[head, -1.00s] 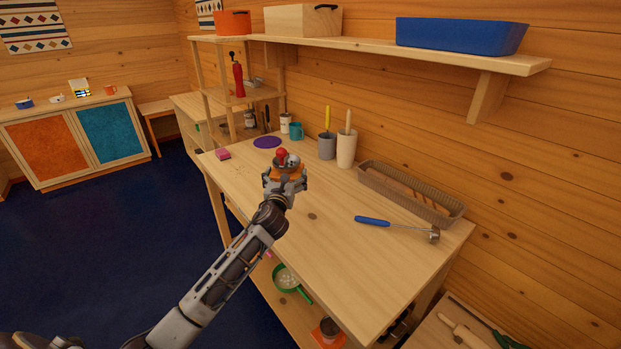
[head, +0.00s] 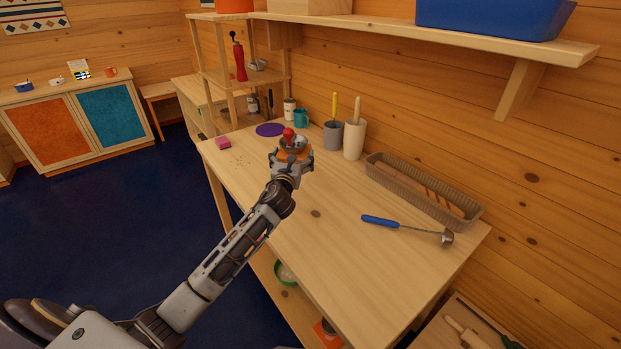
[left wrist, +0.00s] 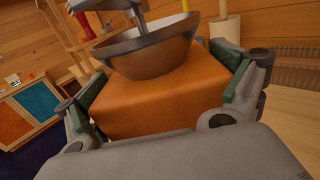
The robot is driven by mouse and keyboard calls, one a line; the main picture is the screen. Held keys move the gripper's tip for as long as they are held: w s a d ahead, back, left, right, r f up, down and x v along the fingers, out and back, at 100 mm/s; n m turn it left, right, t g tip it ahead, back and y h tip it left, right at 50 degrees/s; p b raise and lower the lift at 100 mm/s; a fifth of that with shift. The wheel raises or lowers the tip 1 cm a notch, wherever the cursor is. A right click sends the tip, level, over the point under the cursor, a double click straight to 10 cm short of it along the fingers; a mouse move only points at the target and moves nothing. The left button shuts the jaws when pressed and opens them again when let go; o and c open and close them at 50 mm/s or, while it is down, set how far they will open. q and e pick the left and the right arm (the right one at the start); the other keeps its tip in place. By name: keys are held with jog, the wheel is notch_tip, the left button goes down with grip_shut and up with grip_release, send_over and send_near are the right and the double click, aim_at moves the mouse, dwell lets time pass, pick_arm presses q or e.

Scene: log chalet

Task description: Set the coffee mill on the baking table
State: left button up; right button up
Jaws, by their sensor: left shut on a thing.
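The coffee mill (head: 292,142) has an orange box body, a grey metal bowl on top and a crank with a red knob. My left gripper (head: 291,156) is shut on its body, and the mill looks upright over the far left part of the wooden baking table (head: 335,258). In the left wrist view the orange body (left wrist: 160,100) sits between the green-padded fingers of the left gripper (left wrist: 165,105). The mill's underside is hidden, so I cannot tell whether it touches the tabletop. My right gripper is not in view.
A pink block (head: 223,142), a purple disc (head: 270,129), a teal mug (head: 301,118), a grey cup (head: 333,136) and a cream holder (head: 354,141) stand behind. A long basket (head: 423,190) and blue-handled ladle (head: 380,221) lie right. The front middle is clear.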

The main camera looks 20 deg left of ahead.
pick_arm(q)
jog(key=shift+f+b, duration=0.65)
jog(key=shift+f, duration=2.3)
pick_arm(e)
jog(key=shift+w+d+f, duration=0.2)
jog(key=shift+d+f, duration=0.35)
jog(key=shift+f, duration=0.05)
pick_arm(q)
jog(key=shift+f, duration=0.1)
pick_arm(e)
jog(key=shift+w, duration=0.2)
pick_arm(q)
jog(key=shift+f+b, duration=0.35)
jog(key=shift+f, duration=1.45)
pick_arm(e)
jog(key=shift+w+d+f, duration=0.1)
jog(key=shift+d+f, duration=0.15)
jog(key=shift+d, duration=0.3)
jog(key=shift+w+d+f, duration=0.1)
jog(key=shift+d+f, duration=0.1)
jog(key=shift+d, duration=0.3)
pick_arm(q)
jog(key=shift+f, duration=0.1)
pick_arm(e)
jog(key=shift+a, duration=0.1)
